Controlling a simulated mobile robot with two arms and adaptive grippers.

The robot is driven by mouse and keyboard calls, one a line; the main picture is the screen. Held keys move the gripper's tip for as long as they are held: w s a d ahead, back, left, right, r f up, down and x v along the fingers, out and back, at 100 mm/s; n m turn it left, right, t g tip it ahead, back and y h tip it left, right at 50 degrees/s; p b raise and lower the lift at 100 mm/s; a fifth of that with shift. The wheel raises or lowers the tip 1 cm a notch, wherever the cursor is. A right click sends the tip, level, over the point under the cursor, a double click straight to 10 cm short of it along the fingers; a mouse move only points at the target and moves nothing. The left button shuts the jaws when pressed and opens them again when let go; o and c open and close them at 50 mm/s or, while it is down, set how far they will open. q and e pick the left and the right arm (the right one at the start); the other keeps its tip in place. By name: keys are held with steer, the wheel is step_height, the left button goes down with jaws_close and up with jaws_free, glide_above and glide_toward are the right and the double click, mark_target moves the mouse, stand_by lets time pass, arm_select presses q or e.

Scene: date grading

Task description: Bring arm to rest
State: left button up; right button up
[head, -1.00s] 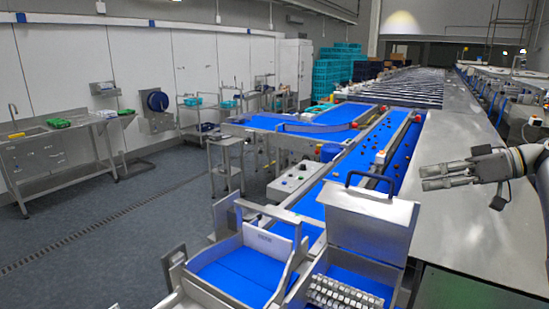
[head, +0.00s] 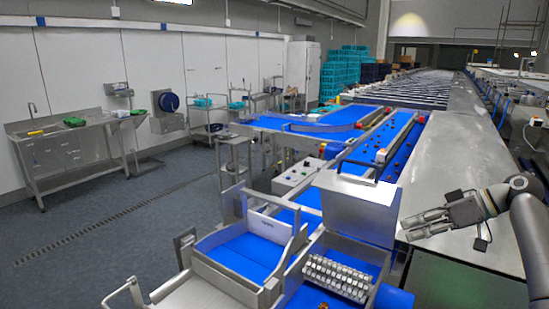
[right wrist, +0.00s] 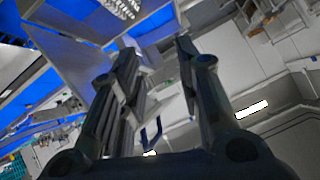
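My right gripper (head: 406,228) is in the head view at the right, above the steel worktop (head: 484,190) beside the conveyor line. Its two fingers are apart with nothing between them. It points left toward the steel box with a black handle (head: 359,208) and looks apart from it. The arm bends behind it at the right edge. In the right wrist view the same gripper (right wrist: 158,50) shows its two fingers spread, with a clear gap. My left gripper is in neither view.
Blue conveyor belts (head: 399,124) carrying small dark dates run back beyond the box. A roller unit (head: 338,277) and a blue-lined steel tray (head: 205,243) stand in front. A steel sink bench (head: 66,150) is at the left wall. The floor (head: 140,212) between is clear.

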steer(key=s+a+f+m+g+h, duration=0.1)
steer(key=s+a+f+h, duration=0.35)
steer(key=f, duration=0.85)
steer(key=s+a+f+g+h, duration=0.1)
steer(key=s+a+f, duration=0.4)
steer(key=s+f, duration=0.65)
steer(key=s+a+f+m+h, duration=0.2)
steer(key=s+a+f, duration=0.1)
steer(key=s+f, duration=0.6)
steer(key=s+r+m+h, duration=0.2)
steer(key=s+r+m, duration=0.15)
steer(key=s, duration=1.05)
step_height(320, 180, down, 31)
steer(key=s+b, duration=0.1)
steer(key=b, duration=0.5)
arm_select(q)
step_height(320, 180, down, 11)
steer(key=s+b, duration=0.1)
steer(key=b, duration=0.4)
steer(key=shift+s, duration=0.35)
arm_select(e)
steer(key=s+d+f+g, duration=0.1)
steer(key=s+f, duration=0.7)
steer(key=f, duration=0.3)
steer(key=s+d+f+g, duration=0.1)
steer(key=s+f, duration=0.8)
steer(key=f, duration=0.2)
steer(key=shift+s+d+f+n, duration=0.2)
steer(key=shift+d+f+n, duration=0.15)
steer(key=shift+f+n, duration=0.1)
